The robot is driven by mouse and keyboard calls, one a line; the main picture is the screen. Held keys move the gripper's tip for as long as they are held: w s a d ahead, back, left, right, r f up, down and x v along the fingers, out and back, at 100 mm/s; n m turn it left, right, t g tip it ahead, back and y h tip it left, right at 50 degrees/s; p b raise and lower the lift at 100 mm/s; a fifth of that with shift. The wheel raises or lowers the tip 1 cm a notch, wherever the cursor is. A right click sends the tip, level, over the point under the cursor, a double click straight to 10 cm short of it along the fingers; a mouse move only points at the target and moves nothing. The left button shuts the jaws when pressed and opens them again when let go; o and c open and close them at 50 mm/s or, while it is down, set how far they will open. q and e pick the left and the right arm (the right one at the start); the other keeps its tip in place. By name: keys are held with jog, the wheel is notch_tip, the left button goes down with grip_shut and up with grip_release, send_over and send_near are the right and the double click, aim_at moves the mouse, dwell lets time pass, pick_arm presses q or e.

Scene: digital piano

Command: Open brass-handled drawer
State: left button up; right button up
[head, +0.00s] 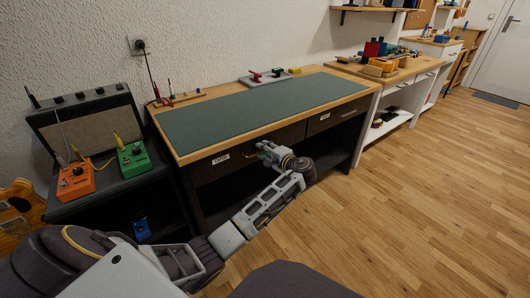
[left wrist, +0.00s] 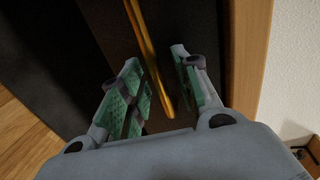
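The desk's left drawer (head: 212,171) has a dark front with a small white label and appears closed. Its brass handle (left wrist: 148,40) is a long thin bar in the left wrist view. In the head view, a bit of the brass handle (head: 250,155) shows just left of my gripper. My left gripper (head: 263,150) is at the drawer front. In the left wrist view, my left gripper (left wrist: 157,62) is open, with green-padded fingers on either side of the bar. A gap shows on both sides of the bar. My right gripper is not in view.
The desk (head: 180,150) has a green mat (head: 260,110) and a second labelled drawer (head: 330,118) to the right. A dark stand with an orange pedal (head: 76,182) and a green pedal (head: 138,160) is at left. The wooden floor (head: 400,210) in front and right is clear.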

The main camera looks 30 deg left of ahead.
pick_arm(q)
grip_shut()
dwell(0.3)
jog(key=shift+d, duration=0.15)
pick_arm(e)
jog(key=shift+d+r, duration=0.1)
